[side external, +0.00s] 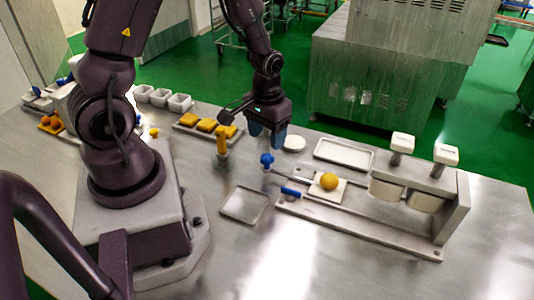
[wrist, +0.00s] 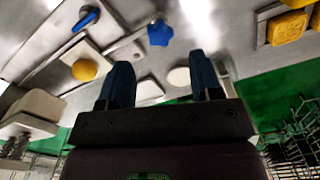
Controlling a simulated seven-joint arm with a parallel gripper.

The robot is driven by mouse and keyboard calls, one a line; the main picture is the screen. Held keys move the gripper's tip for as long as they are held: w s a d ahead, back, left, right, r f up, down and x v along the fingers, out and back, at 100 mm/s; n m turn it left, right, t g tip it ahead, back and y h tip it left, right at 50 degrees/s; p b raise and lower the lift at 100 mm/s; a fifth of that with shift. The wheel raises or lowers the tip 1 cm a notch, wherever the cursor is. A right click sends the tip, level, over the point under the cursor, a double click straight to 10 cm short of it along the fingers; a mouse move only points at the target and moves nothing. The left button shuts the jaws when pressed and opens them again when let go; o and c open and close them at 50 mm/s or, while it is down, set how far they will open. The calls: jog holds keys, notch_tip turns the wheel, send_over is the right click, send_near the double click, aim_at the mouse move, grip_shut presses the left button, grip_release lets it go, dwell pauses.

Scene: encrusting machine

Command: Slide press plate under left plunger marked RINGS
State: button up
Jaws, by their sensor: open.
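The white square press plate (side external: 319,194) lies on the rail base of the press, left of the plungers, with a round yellow ball on it. It also shows at upper left in the wrist view (wrist: 98,58). The left plunger (side external: 402,144) and the right plunger (side external: 446,154) stand over two white cups in the press frame; their markings are too small to read. A blue star knob (side external: 267,160) is at the end of a rod leading toward the plate; it also shows in the wrist view (wrist: 160,32). My gripper (side external: 267,139) is open and empty, above and behind the knob.
An orange-topped upright post (side external: 222,143) stands left of the knob. An empty tray (side external: 244,204) lies in front, another (side external: 344,154) behind the press. A small round white dish (side external: 294,143) lies near my gripper. The front table area is clear.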

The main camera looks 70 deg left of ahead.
aim_at(267, 156)
jog(key=shift+f, duration=3.15)
